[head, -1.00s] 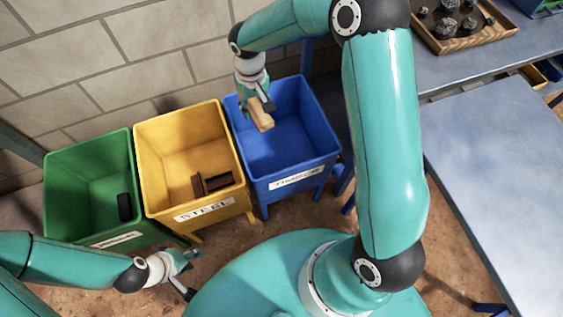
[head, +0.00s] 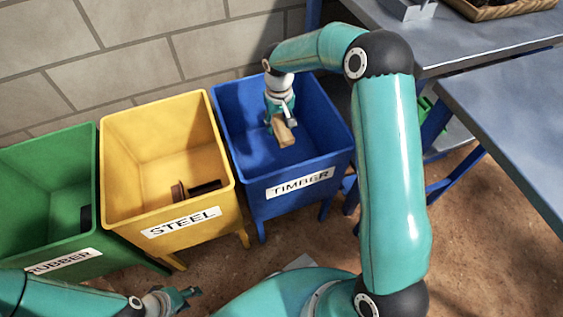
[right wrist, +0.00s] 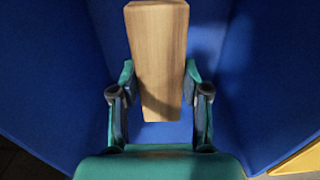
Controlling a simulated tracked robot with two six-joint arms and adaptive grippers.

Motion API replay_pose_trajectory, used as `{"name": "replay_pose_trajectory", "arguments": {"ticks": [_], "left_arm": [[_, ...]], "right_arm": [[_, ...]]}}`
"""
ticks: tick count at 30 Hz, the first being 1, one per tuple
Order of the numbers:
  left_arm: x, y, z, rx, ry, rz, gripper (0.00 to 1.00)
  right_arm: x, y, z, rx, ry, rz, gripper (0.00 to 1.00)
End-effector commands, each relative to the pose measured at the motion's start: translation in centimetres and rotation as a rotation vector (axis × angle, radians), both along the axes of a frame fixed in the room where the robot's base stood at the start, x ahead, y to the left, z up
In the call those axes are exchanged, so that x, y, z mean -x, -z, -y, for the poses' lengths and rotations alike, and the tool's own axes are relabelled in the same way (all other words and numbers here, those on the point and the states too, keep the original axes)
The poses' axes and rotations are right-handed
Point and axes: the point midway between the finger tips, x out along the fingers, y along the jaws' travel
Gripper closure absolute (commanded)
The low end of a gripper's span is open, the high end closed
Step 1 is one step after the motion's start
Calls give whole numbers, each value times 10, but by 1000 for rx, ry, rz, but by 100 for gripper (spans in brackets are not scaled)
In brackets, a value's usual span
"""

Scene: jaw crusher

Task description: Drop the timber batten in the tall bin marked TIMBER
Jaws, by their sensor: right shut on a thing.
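The timber batten (head: 284,133) is a short pale wooden block. My right gripper (head: 277,121) is shut on it, over or inside the opening of the blue TIMBER bin (head: 282,210). In the right wrist view the batten (right wrist: 158,60) sits between the two fingers of the gripper (right wrist: 158,100), with blue bin walls (right wrist: 255,80) around it. Whether the batten touches the bin floor cannot be told. My left gripper (head: 186,296) is low at the bottom left, in front of the bins; its fingers look apart and nothing shows between them.
The yellow STEEL bin (head: 170,205) with dark metal pieces (head: 197,189) stands left of the blue bin. The green RUBBER bin (head: 50,205) is further left. A brick wall (head: 150,50) is behind. Grey tables (head: 515,110) stand at the right.

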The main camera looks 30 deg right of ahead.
Motion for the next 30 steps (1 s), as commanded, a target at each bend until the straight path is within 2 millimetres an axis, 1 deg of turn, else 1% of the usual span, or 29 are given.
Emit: {"name": "replay_pose_trajectory", "arguments": {"ticks": [1,3,9,12,15,23,27,30], "left_arm": [[0,7,0,0,0,0,60],[0,13,0,0,0,0,60],[0,30,0,0,0,0,60],[0,36,0,0,0,0,60],[0,40,0,0,0,0,60],[0,45,0,0,0,0,60],[0,53,0,0,0,0,60],[0,56,0,0,0,0,60]], "right_arm": [[1,16,0,-1,-1,-3,90],[1,35,0,-1,-1,-5,90],[1,89,0,-1,0,-3,90],[1,111,0,0,0,-2,90],[1,127,0,0,1,-1,90],[1,143,0,0,1,-1,90],[1,164,0,0,0,-2,90],[1,176,1,0,1,-1,90]]}}
